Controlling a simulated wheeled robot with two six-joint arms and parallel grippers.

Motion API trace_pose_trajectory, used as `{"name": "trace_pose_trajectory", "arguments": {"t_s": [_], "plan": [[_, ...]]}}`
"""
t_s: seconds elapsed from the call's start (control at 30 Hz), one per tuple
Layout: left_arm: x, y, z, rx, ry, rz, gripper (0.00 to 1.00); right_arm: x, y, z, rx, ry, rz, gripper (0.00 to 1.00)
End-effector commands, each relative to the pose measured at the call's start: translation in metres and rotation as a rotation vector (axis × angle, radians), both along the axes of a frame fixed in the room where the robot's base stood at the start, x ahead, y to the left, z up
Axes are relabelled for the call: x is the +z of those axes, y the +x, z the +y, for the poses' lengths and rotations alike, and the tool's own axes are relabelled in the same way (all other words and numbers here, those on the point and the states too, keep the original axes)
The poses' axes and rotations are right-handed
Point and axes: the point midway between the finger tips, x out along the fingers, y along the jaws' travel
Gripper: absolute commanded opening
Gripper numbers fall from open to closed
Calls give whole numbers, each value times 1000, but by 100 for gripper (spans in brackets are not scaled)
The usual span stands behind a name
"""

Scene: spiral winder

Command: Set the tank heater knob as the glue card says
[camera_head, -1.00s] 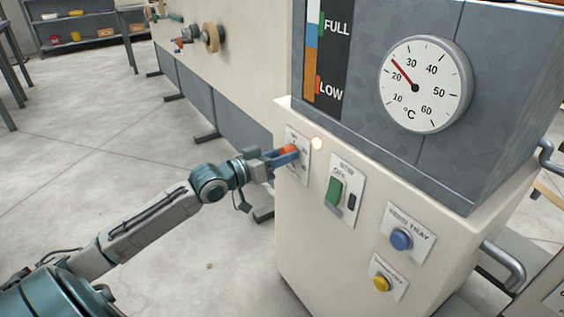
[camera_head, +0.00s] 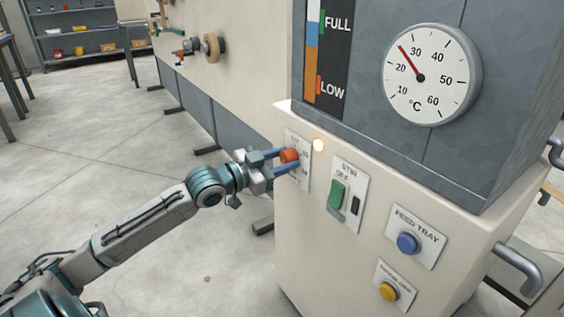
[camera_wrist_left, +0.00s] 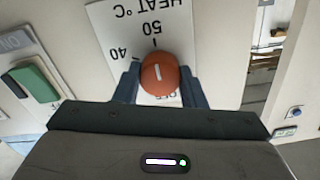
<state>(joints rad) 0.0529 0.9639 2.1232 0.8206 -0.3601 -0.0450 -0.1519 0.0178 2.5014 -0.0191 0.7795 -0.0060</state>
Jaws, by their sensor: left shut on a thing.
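The tank heater knob (camera_head: 289,155) is round and orange-red with a white mark, on a white plate at the left of the cream panel. My left gripper (camera_head: 284,161) is shut on the knob, one finger on either side. In the left wrist view the knob (camera_wrist_left: 159,74) sits between the fingers; its label (camera_wrist_left: 180,28) is upside down, reading HEAT °C, with 50 above the knob and 40 at its left. The white mark runs nearly upright, roughly in line with 50. The lower part of the plate is partly hidden. The glue card and my right gripper are not in view.
A temperature gauge (camera_head: 431,75) above reads between 20 and 30. A small lamp (camera_head: 319,145) glows beside the knob. A green stir switch (camera_head: 338,195), blue feed tray button (camera_head: 408,243) and yellow button (camera_head: 388,291) are to the right. Floor at left is clear.

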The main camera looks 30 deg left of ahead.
Motion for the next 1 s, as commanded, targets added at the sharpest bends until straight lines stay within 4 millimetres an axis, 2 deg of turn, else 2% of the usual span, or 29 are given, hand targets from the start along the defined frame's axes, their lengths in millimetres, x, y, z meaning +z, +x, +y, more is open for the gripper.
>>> {"name": "trace_pose_trajectory", "arguments": {"t_s": [0.37, 0.4, 0.5, 0.77, 1.0], "plan": [[-2, 0, 0, -1, 6, 3, 14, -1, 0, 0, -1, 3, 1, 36], [-2, 0, 0, -1, 6, 3, 39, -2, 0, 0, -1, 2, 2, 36], [-2, 0, 0, 0, 5, 2, 59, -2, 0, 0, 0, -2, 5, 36], [-1, 0, 0, 1, 5, 0, 59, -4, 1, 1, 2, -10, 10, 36], [3, -6, 5, 13, 7, 2, 59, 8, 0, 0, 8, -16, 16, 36]]}}
